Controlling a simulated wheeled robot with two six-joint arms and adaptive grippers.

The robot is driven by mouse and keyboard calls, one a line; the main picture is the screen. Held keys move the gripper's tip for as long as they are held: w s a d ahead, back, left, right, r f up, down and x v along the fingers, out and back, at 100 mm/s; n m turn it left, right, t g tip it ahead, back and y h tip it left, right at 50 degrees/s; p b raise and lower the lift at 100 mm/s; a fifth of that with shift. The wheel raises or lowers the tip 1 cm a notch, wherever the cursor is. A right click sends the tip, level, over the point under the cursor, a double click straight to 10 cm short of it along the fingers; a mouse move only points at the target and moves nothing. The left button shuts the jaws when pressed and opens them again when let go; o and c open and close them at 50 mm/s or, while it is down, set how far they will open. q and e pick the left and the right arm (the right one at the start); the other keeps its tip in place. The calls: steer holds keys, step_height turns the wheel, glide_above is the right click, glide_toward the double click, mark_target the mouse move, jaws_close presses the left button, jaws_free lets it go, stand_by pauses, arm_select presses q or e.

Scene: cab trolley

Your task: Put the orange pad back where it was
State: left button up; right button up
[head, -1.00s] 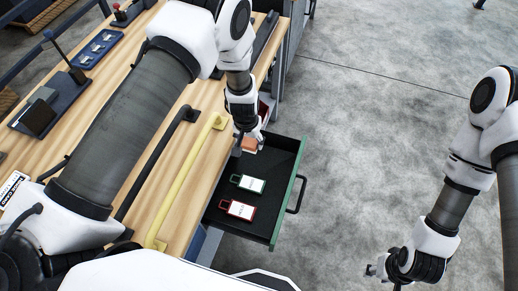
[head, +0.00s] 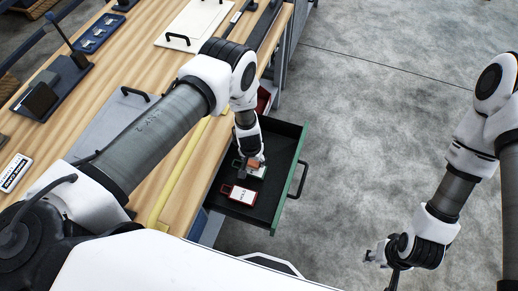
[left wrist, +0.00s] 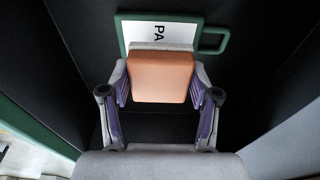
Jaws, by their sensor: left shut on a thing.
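My left gripper (head: 250,160) is shut on the orange pad (head: 254,163) inside the open drawer. In the left wrist view the orange pad (left wrist: 161,77) sits between the two fingers, with a grey layer along its far edge. A green-framed white tag (left wrist: 159,32) shows just beyond the pad, partly covered by it. I cannot tell whether the pad touches the tag or the drawer floor. My right gripper (head: 372,257) hangs over the floor at the right, away from the drawer; its fingers are too small to read.
The black-lined drawer with a green front (head: 291,176) stands open. A red-framed tag (head: 243,195) lies in its near part. Bare drawer floor shows toward the back and front.

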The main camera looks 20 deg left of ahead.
arm_select(q)
steer(key=shift+w+a+f+b, duration=0.2)
steer(key=shift+w+b, duration=0.7)
steer(key=shift+b, duration=2.3)
steer(key=shift+w+d+f+b, duration=0.1)
steer(key=shift+w+f+b, duration=0.55)
steer(key=shift+b, duration=2.55)
steer(key=shift+w+a+b, duration=0.15)
steer(key=shift+w+b, duration=1)
steer(key=shift+b, duration=2.05)
steer(key=w+b, duration=0.3)
steer(key=w, duration=0.1)
steer(key=shift+w+a+r+b, duration=0.1)
steer(key=shift+w+a+b, duration=0.15)
steer(key=shift+b, duration=0.1)
steer(key=shift+w, duration=0.2)
step_height(320, 180, down, 3)
steer(key=b, duration=0.3)
steer(key=shift+s, duration=0.1)
steer(key=shift+f, duration=0.2)
